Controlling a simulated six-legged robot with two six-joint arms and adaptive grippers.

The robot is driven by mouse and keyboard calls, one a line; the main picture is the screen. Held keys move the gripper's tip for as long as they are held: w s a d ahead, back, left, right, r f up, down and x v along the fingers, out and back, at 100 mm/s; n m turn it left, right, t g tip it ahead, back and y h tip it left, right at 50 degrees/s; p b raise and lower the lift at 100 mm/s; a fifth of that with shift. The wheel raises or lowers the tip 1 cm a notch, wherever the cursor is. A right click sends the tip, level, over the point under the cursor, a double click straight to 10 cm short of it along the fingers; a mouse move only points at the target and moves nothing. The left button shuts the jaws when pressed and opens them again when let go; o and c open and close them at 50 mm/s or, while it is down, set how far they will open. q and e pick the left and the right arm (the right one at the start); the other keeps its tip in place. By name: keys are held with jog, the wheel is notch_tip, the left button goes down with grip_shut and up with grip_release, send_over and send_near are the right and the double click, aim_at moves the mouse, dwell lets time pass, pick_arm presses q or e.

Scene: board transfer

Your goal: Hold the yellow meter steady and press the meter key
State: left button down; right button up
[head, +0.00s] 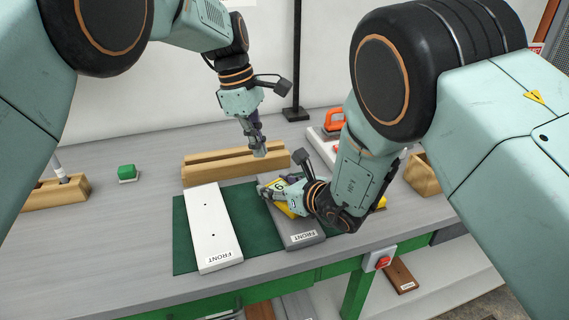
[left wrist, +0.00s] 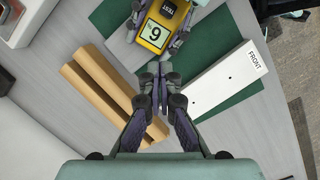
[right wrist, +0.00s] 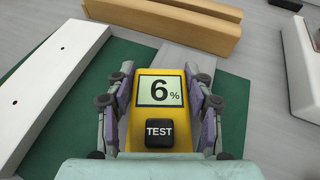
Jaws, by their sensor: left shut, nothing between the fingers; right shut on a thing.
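The yellow meter (right wrist: 143,85) is held between the fingers of my right gripper (right wrist: 160,85), one finger on each side. Its display reads 6 %, and the black TEST key (right wrist: 159,133) faces the right wrist camera. In the head view the meter (head: 289,206) is over the grey board (head: 305,240), partly covered by my right gripper. Whether it touches the board I cannot tell. My left gripper (head: 259,151) is shut and empty above the slotted wooden block. In the left wrist view its fingertips (left wrist: 160,75) are apart from the meter (left wrist: 152,40).
A white board (head: 212,230) marked FRONT lies on the green mat (head: 181,245), left of the grey board. The slotted wooden block (head: 205,172) stands behind. A green block (head: 127,171) sits at left. A red-orange object (head: 333,120) is behind my right arm.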

pick_arm(q)
jog(key=w+a+r+m+t+y, duration=0.25)
jog(key=w+a+t+y, duration=0.45)
jog(key=a, duration=0.5)
jog(key=w+a+r+m+t+h, duration=0.2)
jog(key=w+r+m+t+h, duration=0.1)
jog(key=w+r+m, duration=0.4)
jog(key=s+d+f+m+h, duration=0.2)
jog(key=s+d+m+h, duration=0.5)
jog(key=m, duration=0.5)
jog(key=s+d+f+m+g+h, duration=0.1)
jog(key=s+d+f+m+g, duration=0.1)
jog(key=s, duration=0.4)
jog(key=s+d+f+m+g+h, duration=0.1)
jog(key=s+d+m+g+h, duration=0.1)
jog(key=s+m+g, duration=0.3)
jog(key=shift+s+d+f, duration=0.4)
jog(key=shift+s+d, duration=0.2)
jog(key=shift+s, duration=0.3)
